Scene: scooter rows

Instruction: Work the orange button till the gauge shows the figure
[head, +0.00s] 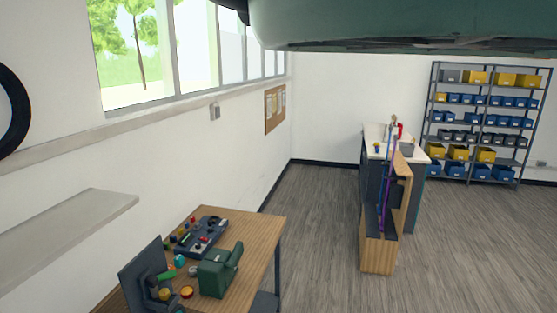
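A small round orange piece (187,292) sits near the front of a wooden desk (262,222) at the lower left; it may be the orange button, but it is too small to be sure. Another yellow-orange piece (165,294) is just left of it, by a dark upright panel (143,270). A dark console (203,236) with several small controls lies farther back on the desk. I cannot make out a gauge or any figure. My gripper is not in view.
A green block-like device (220,270) stands on the desk. A wooden stand (378,255) and a white-topped counter (376,132) are at centre right, with a shelf of bins (485,120) behind. The floor (318,235) between desk and stand is clear. A large green shape crosses the top.

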